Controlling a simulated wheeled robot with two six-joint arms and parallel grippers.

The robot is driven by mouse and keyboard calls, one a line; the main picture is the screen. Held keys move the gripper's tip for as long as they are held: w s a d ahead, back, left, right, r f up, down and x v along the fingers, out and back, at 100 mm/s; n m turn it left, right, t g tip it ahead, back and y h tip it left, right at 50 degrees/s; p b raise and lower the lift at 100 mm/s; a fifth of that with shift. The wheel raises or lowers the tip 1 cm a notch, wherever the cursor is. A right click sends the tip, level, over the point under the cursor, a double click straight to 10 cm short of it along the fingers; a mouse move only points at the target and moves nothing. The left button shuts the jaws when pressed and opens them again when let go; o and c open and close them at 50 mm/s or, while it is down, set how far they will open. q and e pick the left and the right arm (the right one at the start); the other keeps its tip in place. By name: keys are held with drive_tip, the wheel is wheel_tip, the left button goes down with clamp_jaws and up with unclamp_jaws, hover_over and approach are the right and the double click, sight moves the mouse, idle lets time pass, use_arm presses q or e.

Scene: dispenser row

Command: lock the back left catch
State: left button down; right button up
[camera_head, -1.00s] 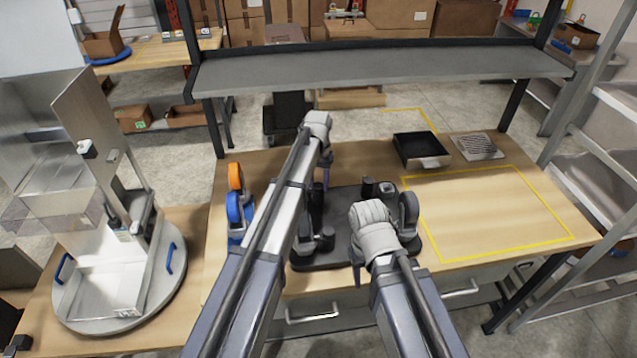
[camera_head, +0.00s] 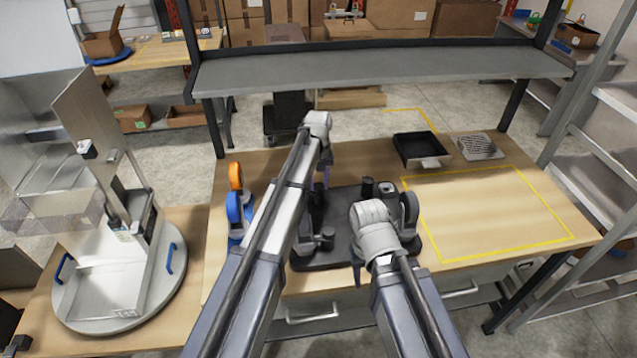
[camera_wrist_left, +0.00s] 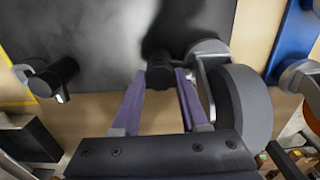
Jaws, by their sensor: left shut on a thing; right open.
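A dark plate (camera_head: 345,240) lies on the workbench with black catches on it. The back left catch (camera_wrist_left: 160,72) shows in the left wrist view as a black knob at the plate's edge. My left gripper (camera_wrist_left: 162,88) has its purple fingers on either side of this knob and is shut on it. In the head view my left arm hides most of this catch, and my left gripper (camera_head: 325,178) is at the plate's back edge. The back right catch (camera_wrist_left: 52,77) stands apart. My right gripper (camera_head: 358,272) is open at the plate's front, largely hidden by its wrist.
A grey wheel (camera_wrist_left: 245,105) stands close beside the held catch; another (camera_head: 408,213) is at the plate's right. Blue and orange wheels (camera_head: 236,190) stand to the left. A black tray (camera_head: 421,150) and the yellow-outlined free area (camera_head: 490,215) are on the right.

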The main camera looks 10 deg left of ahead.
sight(319, 186)
use_arm(q)
drive_tip(key=shift+c, duration=2.1)
unclamp_jaws()
drive_tip(key=shift+r, duration=0.1)
wheel_tip(319, 186, up, 8)
drive_tip(key=p, duration=0.8)
drive_tip(key=shift+f, duration=0.25)
